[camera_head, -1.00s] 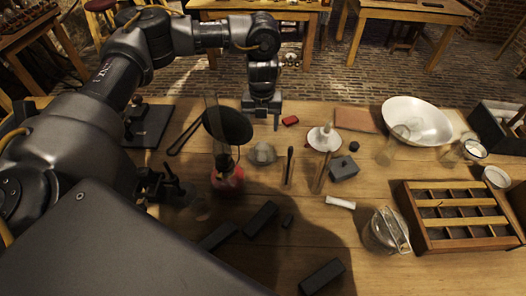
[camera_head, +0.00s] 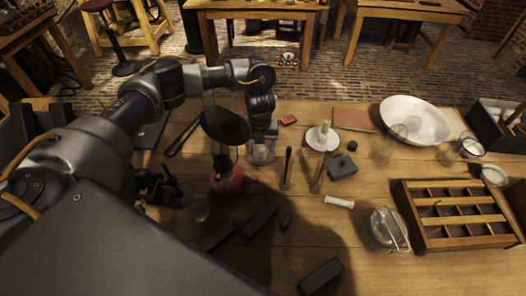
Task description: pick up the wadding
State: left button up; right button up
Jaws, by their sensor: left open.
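My left gripper (camera_head: 262,152) points down at the middle of the table, with its jaws open. A pale grey lump, which looks like the wadding (camera_head: 261,157), sits on the wood between or just behind its fingers. The gripper partly hides it, and I cannot tell whether the fingers touch it. My right gripper is not in view.
A red-based lamp-like vessel (camera_head: 227,182) with a dark round disc (camera_head: 225,126) stands left of the gripper. A divided wooden tray (camera_head: 408,200) is at far right.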

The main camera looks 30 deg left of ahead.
pick_arm(q)
jog(key=shift+f, duration=0.1)
jog(key=c, duration=1)
jog(key=shift+c, duration=0.2)
notch_tip(320, 180, up, 10)
jog(key=shift+r, duration=0.1)
